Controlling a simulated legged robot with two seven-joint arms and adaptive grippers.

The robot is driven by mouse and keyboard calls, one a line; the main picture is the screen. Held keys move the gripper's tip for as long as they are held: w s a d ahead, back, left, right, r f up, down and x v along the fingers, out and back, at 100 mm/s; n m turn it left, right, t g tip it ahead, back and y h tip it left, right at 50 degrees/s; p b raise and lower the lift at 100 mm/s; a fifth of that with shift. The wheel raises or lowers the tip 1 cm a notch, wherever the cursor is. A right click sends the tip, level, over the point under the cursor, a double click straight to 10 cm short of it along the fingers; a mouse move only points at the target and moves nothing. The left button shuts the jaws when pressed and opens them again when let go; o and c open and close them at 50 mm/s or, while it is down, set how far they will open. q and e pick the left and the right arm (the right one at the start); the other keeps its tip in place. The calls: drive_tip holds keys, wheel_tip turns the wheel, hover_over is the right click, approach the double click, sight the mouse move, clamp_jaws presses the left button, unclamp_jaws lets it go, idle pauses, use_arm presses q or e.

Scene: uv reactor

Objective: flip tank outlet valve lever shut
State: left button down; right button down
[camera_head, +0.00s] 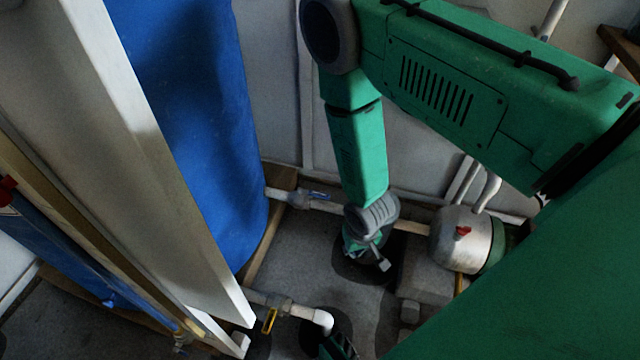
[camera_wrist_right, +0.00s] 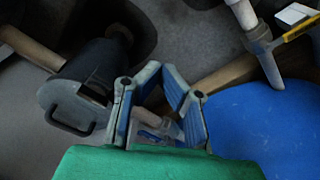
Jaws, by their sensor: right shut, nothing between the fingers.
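A valve with a blue lever (camera_head: 318,195) sits on the pale pipe that leaves the blue tank (camera_head: 185,100). The lever lies roughly along the pipe. In the right wrist view the blue lever (camera_wrist_right: 150,136) shows low in the middle, partly hidden by my fingers. A second valve with a yellow lever (camera_head: 269,321) is on a lower pipe; that lever (camera_wrist_right: 302,27) also shows at the top right of the right wrist view. My right gripper (camera_head: 382,263) is shut and empty, right of and below the blue-lever valve in the head view. My left gripper is out of view.
A metal cylinder (camera_head: 461,238) with a red part stands at the pipe's right end. A pale post (camera_head: 130,150) rises at the left, in front of the tank. Wooden beams edge the tank base. Some grey floor (camera_head: 300,245) is clear between the two pipes.

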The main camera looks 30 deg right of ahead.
drive_tip(key=w+d+m+p, duration=0.2)
drive_tip(key=w+d+m, duration=0.15)
drive_tip(key=w, duration=0.85)
wheel_tip(320, 180, up, 5)
drive_tip(key=m+t+h+p, duration=0.1)
drive_tip(key=m+h+p, duration=0.1)
drive_tip(key=m, duration=0.1)
hover_over(317, 194)
drive_tip(key=w+d, duration=0.2)
drive_tip(key=d, duration=0.1)
drive_tip(key=shift+s+f, duration=0.2)
drive_tip(key=shift+a, duration=0.1)
wheel_tip(317, 194, down, 9)
drive_tip(key=b, duration=0.4)
drive_tip(key=shift+s+a+f+b, duration=0.15)
drive_tip(key=shift+s+a+b, duration=0.1)
drive_tip(key=shift+b, duration=0.05)
